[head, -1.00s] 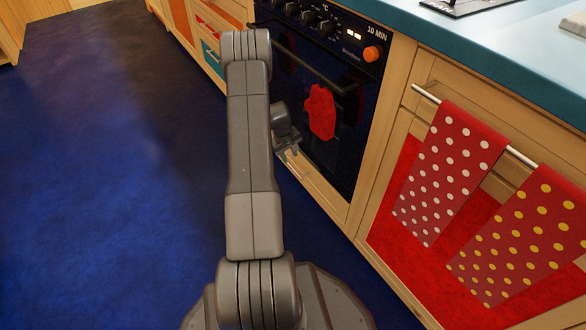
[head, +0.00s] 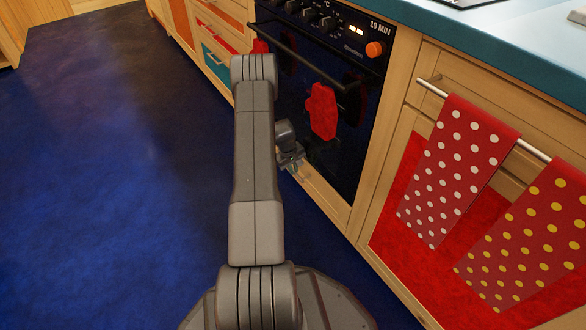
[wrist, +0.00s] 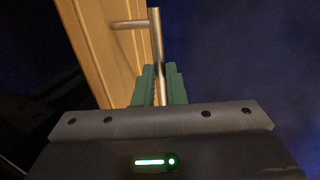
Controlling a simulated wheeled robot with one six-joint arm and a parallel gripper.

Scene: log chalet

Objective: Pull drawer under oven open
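The oven (head: 320,85) has a black glass door and a knob panel. The pale wood drawer front (head: 322,193) lies under it, low near the floor; it also shows in the wrist view (wrist: 110,50). It looks about flush with the cabinet, but part is hidden by my arm. Its metal bar handle (wrist: 156,40) runs down between the green fingers of my gripper (wrist: 160,88). The fingers sit close on both sides of the bar and look closed on it. In the head view my gripper (head: 291,160) is at the drawer, small and partly hidden.
A red mitt (head: 322,110) hangs from the oven's bar. Dotted towels (head: 455,165) hang on a rail on the cabinet at right. Orange and teal drawers (head: 217,62) stand beyond my arm. The blue floor (head: 110,200) at left is clear.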

